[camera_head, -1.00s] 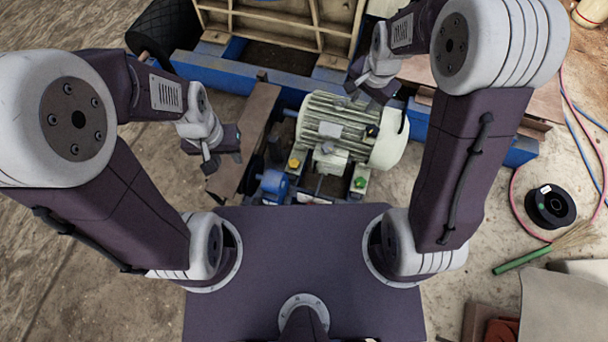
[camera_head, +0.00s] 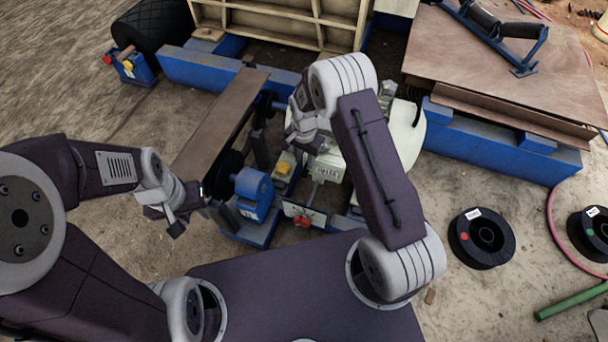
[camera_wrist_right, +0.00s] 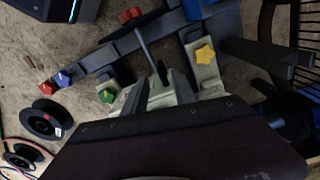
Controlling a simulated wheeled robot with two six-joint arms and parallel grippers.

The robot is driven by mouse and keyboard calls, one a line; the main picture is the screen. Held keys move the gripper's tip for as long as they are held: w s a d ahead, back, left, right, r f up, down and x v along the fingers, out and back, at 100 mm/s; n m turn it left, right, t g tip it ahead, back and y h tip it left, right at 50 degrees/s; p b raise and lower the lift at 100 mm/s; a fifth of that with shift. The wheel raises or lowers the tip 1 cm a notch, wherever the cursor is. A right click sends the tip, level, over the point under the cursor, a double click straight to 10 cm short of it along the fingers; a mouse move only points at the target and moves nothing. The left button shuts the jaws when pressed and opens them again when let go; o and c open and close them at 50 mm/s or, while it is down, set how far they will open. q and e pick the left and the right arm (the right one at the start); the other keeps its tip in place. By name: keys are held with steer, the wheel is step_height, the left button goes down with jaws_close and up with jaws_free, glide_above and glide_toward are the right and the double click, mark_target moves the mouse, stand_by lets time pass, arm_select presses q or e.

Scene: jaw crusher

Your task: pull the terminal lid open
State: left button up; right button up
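The pale motor (camera_head: 409,130) stands behind my right arm in the head view, which covers much of it. A pale box part (camera_head: 327,166) on its near side shows only in part. I cannot make out the terminal lid clearly. My right gripper (camera_head: 303,143) is over the left part of the motor. In the right wrist view its two dark fingers (camera_wrist_right: 160,90) stand apart, with pale metal behind them and nothing clearly held. My left gripper (camera_head: 198,217) is open and empty, left of the blue unit with the black wheel.
A yellow star knob (camera_wrist_right: 205,54) and a green knob (camera_wrist_right: 107,96) sit near the right gripper. A brown beam (camera_head: 222,118) lies left of the motor. Blue rails and a plywood board (camera_head: 500,60) are behind and right. Black spools (camera_head: 482,238) lie on the floor.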

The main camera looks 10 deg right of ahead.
mark_target(305, 169)
step_height(305, 169, down, 9)
steer(key=b, duration=0.5)
steer(key=shift+r, duration=0.2)
jaws_close()
stand_by(0.8)
